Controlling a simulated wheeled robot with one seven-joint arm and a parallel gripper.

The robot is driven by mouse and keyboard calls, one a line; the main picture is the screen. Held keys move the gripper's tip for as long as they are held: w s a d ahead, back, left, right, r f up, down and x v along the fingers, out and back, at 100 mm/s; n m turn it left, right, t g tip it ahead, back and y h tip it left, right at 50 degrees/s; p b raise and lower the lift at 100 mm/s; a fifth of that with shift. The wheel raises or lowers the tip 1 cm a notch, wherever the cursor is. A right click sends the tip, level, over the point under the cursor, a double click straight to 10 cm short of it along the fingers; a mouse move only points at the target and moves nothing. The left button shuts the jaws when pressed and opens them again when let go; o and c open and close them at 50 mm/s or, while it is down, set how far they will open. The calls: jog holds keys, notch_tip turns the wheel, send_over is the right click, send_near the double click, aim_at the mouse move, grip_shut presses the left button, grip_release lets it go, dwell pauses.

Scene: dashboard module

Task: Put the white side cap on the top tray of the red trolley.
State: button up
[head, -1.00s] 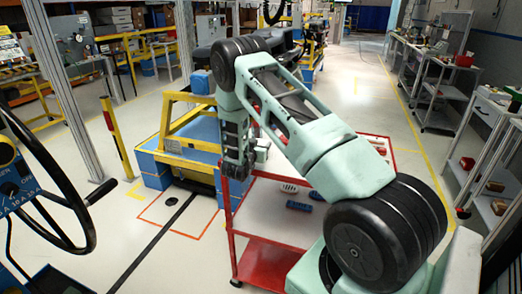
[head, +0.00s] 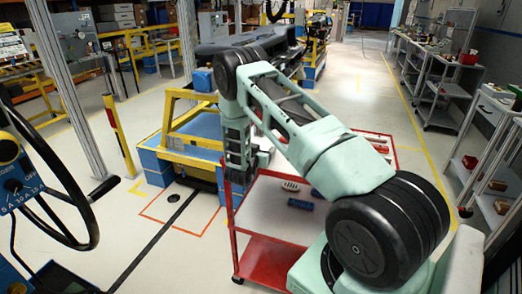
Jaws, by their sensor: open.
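The red trolley (head: 240,262) stands in front of me, with a pale top tray (head: 262,214) and a red lower shelf. My gripper (head: 236,180) points down at the tray's left far edge, below my bent arm. It is open; its fingers are small and dark here. A small pale piece (head: 263,159) shows just right of the gripper; I cannot tell whether it is the side cap or part of the gripper. My arm hides the tray's right part.
A yellow frame with blue blocks (head: 190,140) stands just behind and left of the trolley. Grey shelf carts (head: 445,85) line the right. The aisle is clear.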

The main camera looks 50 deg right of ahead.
jog(key=shift+r, duration=0.25)
jog(key=s+a+r+n+t+y+b, duration=0.1)
jog(key=a+r+n+y, duration=0.3)
jog(key=a, duration=1)
jog(key=s+a+r+n+t+y+b, duration=0.1)
jog(key=a+y, duration=0.4)
jog(key=a, duration=0.8)
jog(key=a+r+n+y+b, duration=0.1)
jog(key=a+r+n+y, duration=0.3)
jog(key=a, duration=1)
jog(key=s+a+r+n+g+y, duration=0.25)
jog(key=s+a, duration=0.35)
jog(key=s, duration=0.3)
jog(key=s+a+r+n+g+y, duration=0.1)
jog(key=s+a+n+g+y, duration=0.2)
jog(key=s+a, duration=0.4)
jog(key=s+d+r+n+g+h, duration=0.1)
jog(key=s+d+n, duration=0.1)
jog(key=s, duration=0.6)
jog(key=s+d+r+n+g+h, duration=0.1)
jog(key=s+d+n+g+h, duration=0.1)
jog(key=s+n, duration=0.3)
jog(key=s, duration=0.3)
jog(key=shift+r, duration=0.3)
